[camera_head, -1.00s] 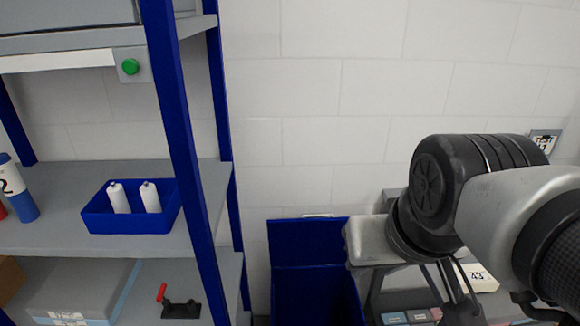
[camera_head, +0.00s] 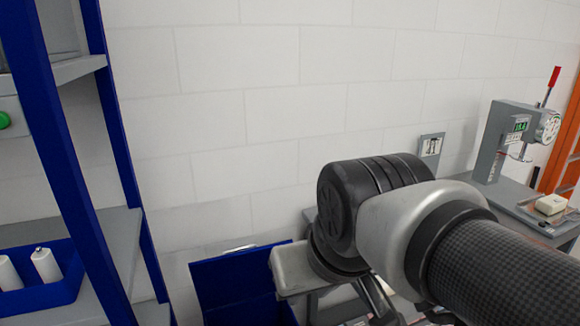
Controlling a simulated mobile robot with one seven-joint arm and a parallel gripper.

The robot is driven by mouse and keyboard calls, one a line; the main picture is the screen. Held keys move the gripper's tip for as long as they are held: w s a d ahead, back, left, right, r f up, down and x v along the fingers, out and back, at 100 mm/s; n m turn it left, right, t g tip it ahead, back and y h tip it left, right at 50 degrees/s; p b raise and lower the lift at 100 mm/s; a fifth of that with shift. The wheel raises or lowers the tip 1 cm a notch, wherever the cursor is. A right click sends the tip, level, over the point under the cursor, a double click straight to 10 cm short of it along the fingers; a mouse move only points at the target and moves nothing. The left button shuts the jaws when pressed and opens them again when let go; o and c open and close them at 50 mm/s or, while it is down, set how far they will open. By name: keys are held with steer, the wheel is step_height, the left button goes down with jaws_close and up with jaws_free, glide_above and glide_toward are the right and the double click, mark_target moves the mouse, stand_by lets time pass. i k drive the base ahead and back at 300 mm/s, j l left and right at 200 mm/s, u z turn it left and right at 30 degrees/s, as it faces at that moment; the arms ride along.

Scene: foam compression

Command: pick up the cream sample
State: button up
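A small cream block (camera_head: 550,204), which looks like the cream sample, rests on a flat tray (camera_head: 527,209) at the far right of the view. The tray is on a grey bench, beside a grey test press (camera_head: 503,140). Slim dark and grey parts at the end of my arm (camera_head: 376,298) point down at the bottom edge. My fingertips cannot be made out, so I cannot tell whether my gripper is open or shut.
A blue-framed shelf (camera_head: 62,170) stands at the left, with a blue bin (camera_head: 50,296) holding white cylinders. An open blue container (camera_head: 240,285) is below my arm. An orange frame (camera_head: 566,140) is at the right edge. The press has a red-tipped lever (camera_head: 553,78).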

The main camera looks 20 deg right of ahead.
mark_target(551, 204)
steer(key=z, duration=2.2)
steer(key=i+l+u, duration=0.25)
steer(key=l, duration=0.5)
steer(key=l+u, duration=0.3)
steer(key=l, duration=0.5)
steer(key=i+l+u, duration=0.1)
steer(key=l+u, duration=0.15)
steer(key=l, duration=0.55)
